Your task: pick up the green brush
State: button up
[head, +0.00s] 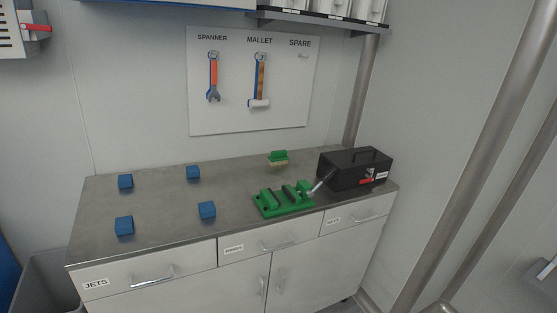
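The green brush (279,157) sits on the grey worktop (150,205) near its back edge. It has a green top and a pale, yellowish lower part. It stands behind a green fixture (283,200) and left of a black toolbox (355,169), apart from both. My gripper is not in view.
Several blue cubes, one of them front left (124,226), stand on the left half of the worktop. A white board (254,120) with a spanner and a mallet hangs on the wall behind. A shelf (318,22) is above. A steel pole (480,150) stands at the right.

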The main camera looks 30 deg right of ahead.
aim_at(280, 158)
jog(key=k, duration=1.25)
jog(key=z, duration=0.7)
jog(key=i, duration=1.1)
jog(key=z, duration=0.8)
jog(key=i, duration=1.75)
jog(key=u, duration=0.75)
jog(key=i, duration=1.15)
jog(key=u, duration=0.55)
jog(key=k, duration=0.8)
jog(key=u, duration=0.25)
